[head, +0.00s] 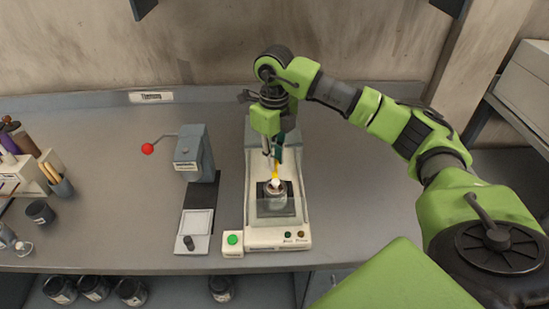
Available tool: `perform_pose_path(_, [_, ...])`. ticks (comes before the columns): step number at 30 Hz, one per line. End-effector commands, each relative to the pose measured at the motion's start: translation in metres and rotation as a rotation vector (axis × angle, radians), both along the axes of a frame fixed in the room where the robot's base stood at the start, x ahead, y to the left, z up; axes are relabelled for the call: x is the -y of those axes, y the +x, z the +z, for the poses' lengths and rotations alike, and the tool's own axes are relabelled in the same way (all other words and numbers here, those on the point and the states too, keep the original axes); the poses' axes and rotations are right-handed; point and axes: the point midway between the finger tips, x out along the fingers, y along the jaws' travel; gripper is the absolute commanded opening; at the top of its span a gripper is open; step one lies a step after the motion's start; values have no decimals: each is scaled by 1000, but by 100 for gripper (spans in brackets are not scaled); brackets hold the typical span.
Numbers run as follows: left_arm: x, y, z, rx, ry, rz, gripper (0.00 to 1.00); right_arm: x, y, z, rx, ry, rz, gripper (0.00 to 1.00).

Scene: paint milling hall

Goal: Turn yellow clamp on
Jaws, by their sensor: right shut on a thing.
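The yellow clamp (275,172) shows as a small yellow piece above a round metal can (273,190) in the pale bench machine (251,213). My right gripper (273,152) reaches down into this machine from above and behind. Its fingers are shut on the yellow clamp, and they hide much of it. The clamp's exact angle is too small to tell. A white spot shows just under the yellow part. My left gripper is out of view.
A green button (232,239) sits at the machine's front left. A grey press (194,152) with a red-knobbed lever (148,149) stands to the left. Brushes in a cup (61,187) and a dark jar (40,212) are at the far left. The bench right of the machine is clear.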

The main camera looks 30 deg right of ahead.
Motion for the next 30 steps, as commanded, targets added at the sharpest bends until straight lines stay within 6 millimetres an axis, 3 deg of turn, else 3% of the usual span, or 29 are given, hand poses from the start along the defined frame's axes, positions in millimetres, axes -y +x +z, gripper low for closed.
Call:
perform_pose_path(14, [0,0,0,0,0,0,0,1,1,1,3,0,-17,0])
perform_pose_path(15, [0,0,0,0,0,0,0,1,1,1,3,0,-17,18])
perform_pose_path(17, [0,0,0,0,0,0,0,1,1,1,3,0,-17,33])
perform_pose_path(30, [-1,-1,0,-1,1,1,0,0,1,7,4,1,-15,33])
